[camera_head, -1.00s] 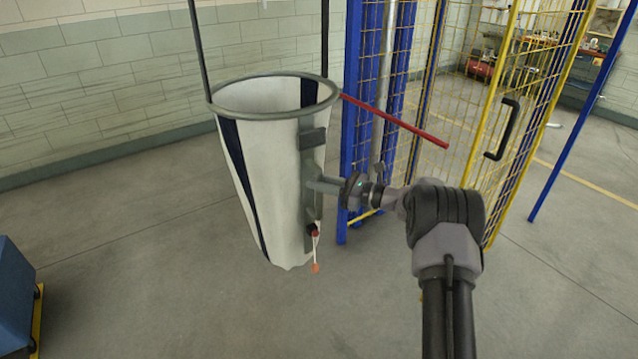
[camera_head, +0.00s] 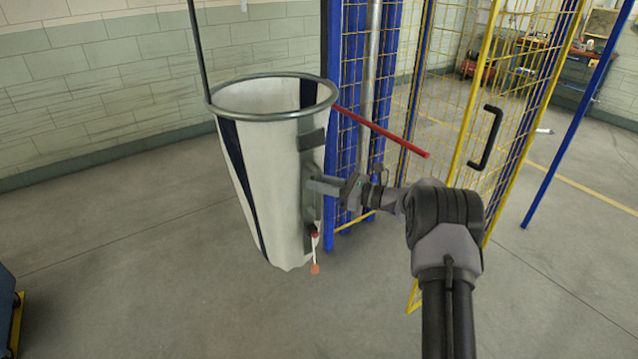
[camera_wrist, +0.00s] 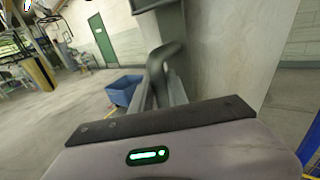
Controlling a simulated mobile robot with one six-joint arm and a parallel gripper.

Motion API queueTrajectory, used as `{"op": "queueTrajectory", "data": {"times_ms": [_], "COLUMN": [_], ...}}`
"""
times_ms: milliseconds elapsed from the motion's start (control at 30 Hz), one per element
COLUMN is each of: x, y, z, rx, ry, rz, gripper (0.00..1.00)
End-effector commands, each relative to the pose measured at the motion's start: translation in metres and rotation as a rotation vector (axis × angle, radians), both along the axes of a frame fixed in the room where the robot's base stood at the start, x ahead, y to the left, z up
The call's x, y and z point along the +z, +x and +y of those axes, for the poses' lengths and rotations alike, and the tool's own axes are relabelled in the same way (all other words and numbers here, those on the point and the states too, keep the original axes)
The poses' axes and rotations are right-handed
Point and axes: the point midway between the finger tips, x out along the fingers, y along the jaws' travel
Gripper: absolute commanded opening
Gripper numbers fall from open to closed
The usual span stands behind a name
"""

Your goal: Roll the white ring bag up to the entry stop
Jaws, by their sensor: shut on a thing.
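The white ring bag (camera_head: 265,170) hangs from two dark straps, open at the top with a grey metal ring (camera_head: 215,105) around its mouth. It has dark vertical stripes and a grey fitting on its right side. My gripper (camera_head: 318,185) is at that side, shut on the bag's grey handle. In the wrist view the curved handle (camera_wrist: 160,68) stands at the gripper, with the pale bag wall (camera_wrist: 235,50) to the right. A red bar (camera_head: 385,134) extends to the right from behind the bag's rim; I cannot tell if it is the entry stop.
Blue posts (camera_head: 331,60) and a yellow mesh fence (camera_head: 450,110) with a black door handle (camera_head: 486,137) stand close behind and right of the bag. A blue bin (camera_wrist: 123,90) is on the floor in the wrist view.

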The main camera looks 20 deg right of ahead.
Motion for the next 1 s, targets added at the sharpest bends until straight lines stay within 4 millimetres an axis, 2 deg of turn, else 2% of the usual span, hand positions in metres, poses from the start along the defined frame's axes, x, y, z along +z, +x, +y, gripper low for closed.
{"op": "queueTrajectory", "data": {"times_ms": [33,133,433,533,667,1000], "x": [0.000,0.000,0.000,0.001,0.002,0.002], "y": [0.000,0.000,0.000,-0.005,-0.024,-0.088], "z": [0.000,0.000,0.000,-0.008,-0.032,-0.113], "rx": [0.000,0.000,0.000,-0.002,-0.004,-0.003], "ry": [-0.001,-0.001,-0.001,0.000,0.000,-0.001], "rz": [0.000,0.000,-0.001,0.000,0.001,0.001], "gripper": [0.22,0.41,0.41,0.41,0.41,0.41]}}
